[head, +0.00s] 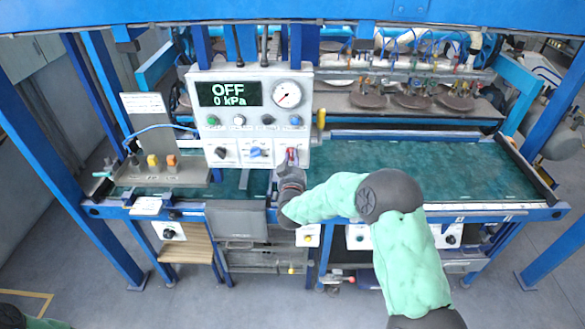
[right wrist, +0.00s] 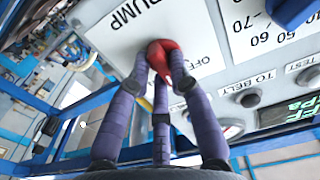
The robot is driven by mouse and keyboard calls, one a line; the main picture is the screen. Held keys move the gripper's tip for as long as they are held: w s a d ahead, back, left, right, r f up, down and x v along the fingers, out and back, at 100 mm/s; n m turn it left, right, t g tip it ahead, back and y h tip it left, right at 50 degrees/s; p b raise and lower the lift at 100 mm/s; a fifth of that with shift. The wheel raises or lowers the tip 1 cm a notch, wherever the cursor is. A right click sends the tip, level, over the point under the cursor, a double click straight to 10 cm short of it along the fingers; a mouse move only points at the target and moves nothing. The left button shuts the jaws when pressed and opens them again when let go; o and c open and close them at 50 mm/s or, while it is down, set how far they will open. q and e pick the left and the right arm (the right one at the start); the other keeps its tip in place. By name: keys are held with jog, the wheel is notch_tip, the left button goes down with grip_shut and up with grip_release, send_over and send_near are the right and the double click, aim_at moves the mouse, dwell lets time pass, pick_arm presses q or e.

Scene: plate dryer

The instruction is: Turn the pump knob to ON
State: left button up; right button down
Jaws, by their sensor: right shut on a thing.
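The red pump knob (right wrist: 163,52) is on the white control panel (head: 205,163), at its lower right corner in the head view. My right gripper (head: 291,168) reaches up to it from below. In the right wrist view its purple fingers (right wrist: 158,78) are shut on the red knob, under the word PUMP and beside the word OFF. The fingers hide part of the knob, so its exact angle is hard to tell. The panel's display (head: 229,93) reads OFF and 0 kPa. Only a bit of my left arm shows at the bottom left; its gripper is out of view.
A blue knob (head: 257,152) and a black knob (head: 222,153) sit left of the pump knob. Small buttons are in a row above them, with a round gauge (head: 287,94) higher up. The green table bed (head: 420,170) lies to the right, and blue frame posts stand around.

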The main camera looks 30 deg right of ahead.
jog(key=m+b, duration=0.2)
jog(key=b, duration=0.1)
jog(key=m+b, duration=0.5)
jog(key=shift+f+b, duration=0.3)
jog(key=shift+f, duration=0.05)
jog(key=shift+a+m+b, duration=0.1)
jog(key=shift+m+b, duration=1.1)
jog(key=shift+b, duration=0.1)
jog(key=shift+r, duration=0.1)
jog(key=c, duration=1.1)
grip_release()
jog(key=v, duration=1.2)
